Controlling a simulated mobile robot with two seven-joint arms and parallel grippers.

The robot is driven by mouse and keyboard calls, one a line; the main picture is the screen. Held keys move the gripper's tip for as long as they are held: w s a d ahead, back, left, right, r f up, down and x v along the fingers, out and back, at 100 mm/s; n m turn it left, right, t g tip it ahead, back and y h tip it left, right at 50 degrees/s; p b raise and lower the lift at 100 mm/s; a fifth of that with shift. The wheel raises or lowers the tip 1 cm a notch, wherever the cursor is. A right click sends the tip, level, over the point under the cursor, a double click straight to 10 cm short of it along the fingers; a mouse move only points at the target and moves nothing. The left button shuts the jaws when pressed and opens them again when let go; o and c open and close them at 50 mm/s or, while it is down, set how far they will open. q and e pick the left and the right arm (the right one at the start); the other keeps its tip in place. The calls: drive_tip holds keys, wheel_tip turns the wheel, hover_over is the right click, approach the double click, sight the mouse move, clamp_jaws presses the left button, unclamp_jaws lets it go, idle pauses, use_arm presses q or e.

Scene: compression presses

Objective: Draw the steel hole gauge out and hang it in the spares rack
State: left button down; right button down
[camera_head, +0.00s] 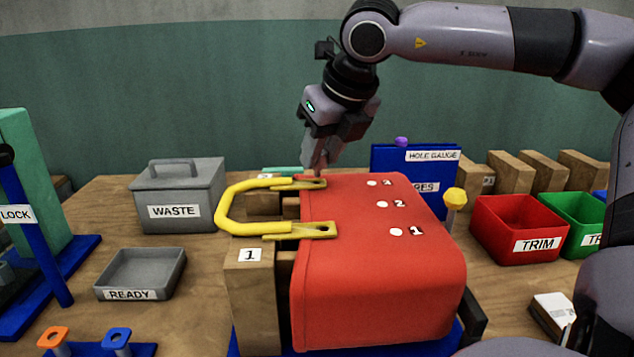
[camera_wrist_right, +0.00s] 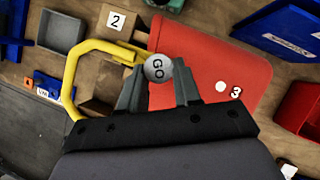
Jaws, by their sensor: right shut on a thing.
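My right gripper (camera_head: 315,168) is at the far left corner of the red block (camera_head: 375,290), pointing down. In the right wrist view its fingers (camera_wrist_right: 158,90) are shut on the steel hole gauge, whose round grey end marked GO (camera_wrist_right: 158,68) shows between the fingertips. The rest of the gauge is hidden, so I cannot tell how far it sits in a hole. The blue spares rack (camera_head: 415,180), labelled HOLE GAUGE, stands behind the red block with a purple knob on top. My left gripper is not in view.
A yellow U-shaped handle (camera_head: 230,208) juts left from the red block, close to my right gripper. A wooden post marked 1 (camera_head: 252,300) stands in front. The grey WASTE bin (camera_head: 180,190) and READY tray (camera_head: 140,275) are left. The red TRIM bin (camera_head: 515,230) is right.

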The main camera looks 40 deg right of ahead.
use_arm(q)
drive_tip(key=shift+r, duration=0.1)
use_arm(e)
drive_tip(key=shift+r, duration=0.1)
